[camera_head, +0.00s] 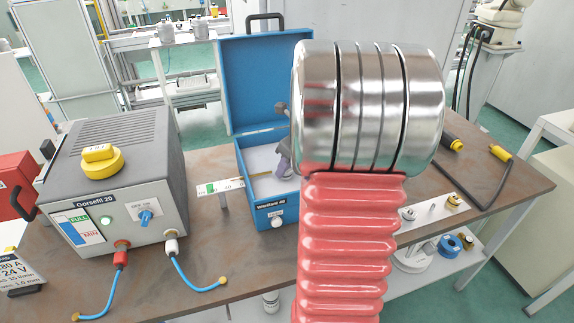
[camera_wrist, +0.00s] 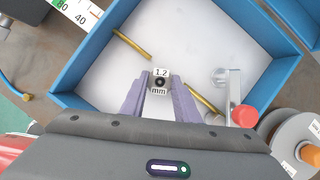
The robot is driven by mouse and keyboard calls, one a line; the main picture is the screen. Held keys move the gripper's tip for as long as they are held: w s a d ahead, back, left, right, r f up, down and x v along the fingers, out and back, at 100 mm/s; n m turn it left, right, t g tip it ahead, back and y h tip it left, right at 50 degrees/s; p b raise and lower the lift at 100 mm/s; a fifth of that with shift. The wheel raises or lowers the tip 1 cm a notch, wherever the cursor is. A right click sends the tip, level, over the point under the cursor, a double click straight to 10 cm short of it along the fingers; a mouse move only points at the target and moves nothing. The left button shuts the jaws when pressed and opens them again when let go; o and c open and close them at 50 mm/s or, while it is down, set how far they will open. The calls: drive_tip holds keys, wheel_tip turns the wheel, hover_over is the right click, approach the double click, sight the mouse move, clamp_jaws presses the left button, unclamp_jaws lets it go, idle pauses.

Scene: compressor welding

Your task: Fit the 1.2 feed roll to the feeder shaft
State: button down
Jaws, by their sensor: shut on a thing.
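Brass guide tubes lie on both sides, one at left (camera_wrist: 132,45) and one at right (camera_wrist: 203,103). A silver lever (camera_wrist: 233,92) with a red knob (camera_wrist: 244,116) is to the right. The feeder shaft cannot be made out. In the head view my arm hides much of the box.
A grey welding power source (camera_head: 130,180) stands left on the brown bench (camera_head: 240,255). Several small parts (camera_head: 432,208) lie right of my arm. A torch cable (camera_head: 478,205) lies at the right. In the wrist view, a grey spool (camera_wrist: 290,135) is at lower right.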

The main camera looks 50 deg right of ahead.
drive_tip(key=shift+f, duration=0.3)
drive_tip(key=c, duration=1.3)
unclamp_jaws()
drive_tip(key=v, duration=1.3)
drive_tip(key=shift+s+r, duration=0.15)
drive_tip(key=shift+r, duration=0.15)
